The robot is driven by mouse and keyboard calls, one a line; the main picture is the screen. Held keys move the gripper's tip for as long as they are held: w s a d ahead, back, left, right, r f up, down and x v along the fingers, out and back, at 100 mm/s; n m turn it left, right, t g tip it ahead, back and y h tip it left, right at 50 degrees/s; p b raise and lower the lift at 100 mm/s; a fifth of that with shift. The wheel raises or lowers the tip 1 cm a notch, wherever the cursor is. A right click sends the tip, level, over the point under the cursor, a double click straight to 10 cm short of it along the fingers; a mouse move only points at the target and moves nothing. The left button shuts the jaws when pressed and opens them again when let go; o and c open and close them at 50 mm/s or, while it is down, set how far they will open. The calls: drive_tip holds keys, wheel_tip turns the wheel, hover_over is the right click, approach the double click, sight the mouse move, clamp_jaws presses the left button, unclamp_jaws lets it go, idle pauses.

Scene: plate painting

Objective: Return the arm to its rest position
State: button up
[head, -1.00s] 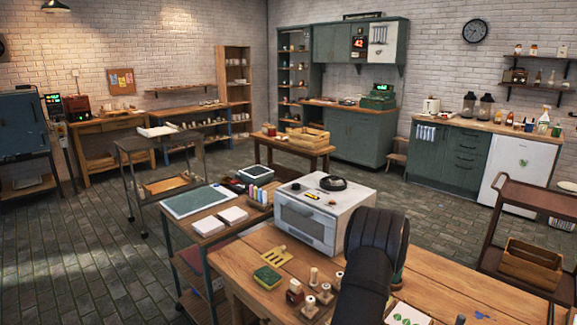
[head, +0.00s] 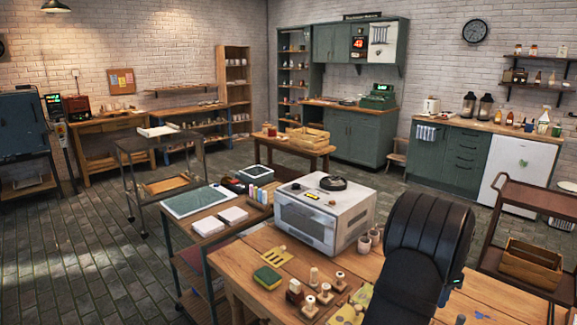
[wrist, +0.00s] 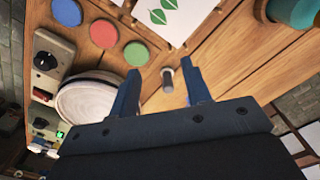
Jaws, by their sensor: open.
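My gripper (wrist: 160,76) is open in the wrist view, its two blue fingers apart over the wooden table (wrist: 235,70). A small grey-topped peg (wrist: 167,80) shows between the fingertips; I cannot tell its distance, and nothing appears held. A pale round plate or disc (wrist: 88,102) lies left of the fingers. In the head view my dark arm rises over the right part of the workbench (head: 240,280), and the gripper itself is hidden there.
Blue (wrist: 67,11), red (wrist: 103,34) and green (wrist: 136,54) paint discs lie near a white leaf-print card (wrist: 185,12). A white oven (head: 320,215), wooden stamps (head: 310,305), a green sponge (head: 267,277) and small cups (head: 368,240) stand on the bench.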

drive_tip(key=s+d, duration=0.3)
drive_tip(key=s, duration=0.2)
drive_tip(key=w+a+f, duration=0.1)
drive_tip(key=w+f, duration=0.1)
drive_tip(key=w, duration=0.1)
drive_tip(key=w+a+f, duration=0.2)
drive_tip(key=w, duration=0.2)
drive_tip(key=w+a+f, duration=0.1)
drive_tip(key=w+f, duration=0.2)
drive_tip(key=shift+w+a, duration=0.3)
wheel_tip(320, 180, down, 2)
drive_tip(key=shift+w+f, duration=0.1)
drive_tip(key=shift+f, duration=0.8)
